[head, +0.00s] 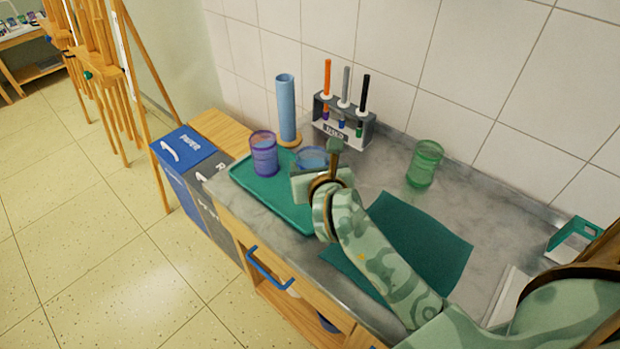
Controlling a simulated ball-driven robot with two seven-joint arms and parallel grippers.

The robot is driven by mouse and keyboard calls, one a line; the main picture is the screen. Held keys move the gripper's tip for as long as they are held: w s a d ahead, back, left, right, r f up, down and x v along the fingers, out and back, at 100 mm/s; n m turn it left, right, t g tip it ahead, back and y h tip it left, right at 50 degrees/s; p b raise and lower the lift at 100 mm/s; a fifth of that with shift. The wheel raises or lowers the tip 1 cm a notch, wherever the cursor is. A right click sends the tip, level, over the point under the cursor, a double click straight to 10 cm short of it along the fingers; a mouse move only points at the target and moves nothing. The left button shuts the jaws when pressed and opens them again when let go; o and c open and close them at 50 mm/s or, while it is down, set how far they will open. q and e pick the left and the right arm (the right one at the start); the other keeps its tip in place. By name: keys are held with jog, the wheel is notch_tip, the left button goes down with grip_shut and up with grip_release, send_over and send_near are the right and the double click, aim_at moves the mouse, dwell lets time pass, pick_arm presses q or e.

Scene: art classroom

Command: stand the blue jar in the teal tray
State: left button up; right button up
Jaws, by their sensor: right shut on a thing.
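The teal tray (267,197) lies on the grey counter at its left end. A purple see-through jar (264,154) stands upright in the tray's back left part. The blue jar (311,156) is over the tray's right part, mostly hidden behind my right gripper (323,171). Its rim shows and looks about level. My right gripper is shut on the blue jar. I cannot tell whether the jar's base touches the tray. My left gripper is not in view.
A tall light blue cylinder (286,106) stands close behind the tray. A rack (347,125) of upright markers is at the wall. A green jar (425,164) stands to the right. A dark teal cloth (425,235) lies under my arm. Bins (187,155) adjoin the counter's left end.

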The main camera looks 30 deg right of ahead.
jog(key=shift+w+f+b, duration=0.2)
jog(key=shift+f+b, duration=0.35)
jog(key=shift+f, duration=0.55)
jog(key=shift+w+f+b, duration=0.15)
jog(key=shift+f+b, duration=0.35)
jog(key=shift+f, duration=0.55)
jog(key=o, duration=1)
jog(key=shift+r, duration=0.1)
jog(key=shift+r, duration=0.25)
jog(key=p+v, duration=0.3)
jog(key=v, duration=0.9)
jog(key=shift+s+f, duration=0.1)
jog(key=shift+f, duration=0.05)
